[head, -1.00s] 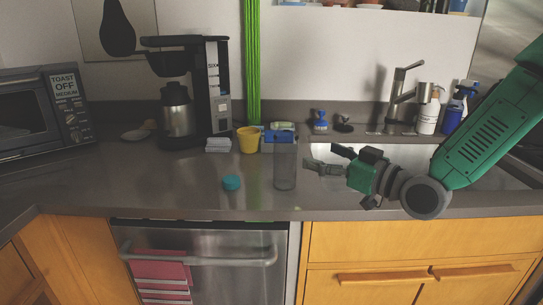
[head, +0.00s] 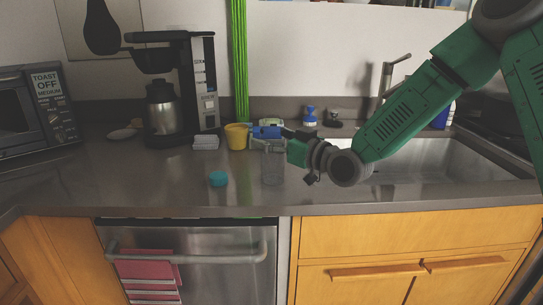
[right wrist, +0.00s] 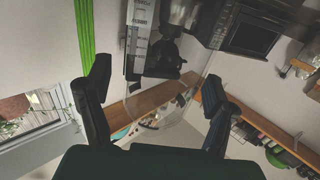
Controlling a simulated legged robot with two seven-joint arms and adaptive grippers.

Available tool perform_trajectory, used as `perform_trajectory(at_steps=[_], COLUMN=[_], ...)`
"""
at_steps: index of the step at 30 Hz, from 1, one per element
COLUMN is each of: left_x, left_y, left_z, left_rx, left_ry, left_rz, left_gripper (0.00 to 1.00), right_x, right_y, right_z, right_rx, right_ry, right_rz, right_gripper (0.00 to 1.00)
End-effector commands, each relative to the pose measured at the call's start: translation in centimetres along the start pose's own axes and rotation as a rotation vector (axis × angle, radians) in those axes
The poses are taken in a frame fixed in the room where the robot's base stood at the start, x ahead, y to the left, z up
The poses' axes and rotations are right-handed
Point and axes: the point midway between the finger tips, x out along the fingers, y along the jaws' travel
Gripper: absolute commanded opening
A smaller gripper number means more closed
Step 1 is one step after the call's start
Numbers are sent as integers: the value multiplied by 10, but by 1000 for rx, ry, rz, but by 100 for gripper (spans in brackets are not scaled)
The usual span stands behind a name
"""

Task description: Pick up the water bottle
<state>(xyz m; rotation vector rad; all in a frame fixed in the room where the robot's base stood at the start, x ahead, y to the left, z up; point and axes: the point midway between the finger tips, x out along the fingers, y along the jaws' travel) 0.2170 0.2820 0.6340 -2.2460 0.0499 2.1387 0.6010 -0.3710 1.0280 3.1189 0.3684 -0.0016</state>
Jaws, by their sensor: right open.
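A clear, greyish cylinder, which looks like the water bottle (head: 272,167), stands upright on the dark counter near its front edge. My right gripper (head: 272,140) is at its upper part, coming in from the right with its fingers pointing left. In the right wrist view a faint see-through shape, probably the bottle (right wrist: 165,118), shows between the two spread black fingers (right wrist: 155,92). The right gripper is open; whether a finger touches the bottle I cannot tell. My left gripper is in no view.
A teal lid-like piece (head: 218,178) lies left of the bottle. A yellow cup (head: 236,136), blue items (head: 266,132) and a folded grey cloth (head: 206,142) are behind. A coffee maker (head: 203,85) stands at the back. The sink (head: 440,165) is on the right.

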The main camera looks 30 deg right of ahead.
Motion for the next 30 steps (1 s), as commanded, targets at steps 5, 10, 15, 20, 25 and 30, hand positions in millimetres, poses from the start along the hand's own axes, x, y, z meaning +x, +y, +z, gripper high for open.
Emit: perform_trajectory(at_steps=[5,10,15,20,25,30], left_x=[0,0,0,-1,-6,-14], left_y=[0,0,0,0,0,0], left_z=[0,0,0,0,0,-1], left_rx=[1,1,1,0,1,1], left_ry=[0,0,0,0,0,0], left_rz=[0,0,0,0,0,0], left_gripper=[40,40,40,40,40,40], right_x=[0,1,0,0,0,0], right_y=[0,-3,-3,0,-1,-1], right_z=[0,-1,-1,-3,-26,-62], right_rx=[0,-2,-2,0,-1,-3], right_ry=[-1,-2,-1,1,4,4], right_rz=[0,0,0,0,-1,0], right_gripper=[73,20,20,20,20,20])
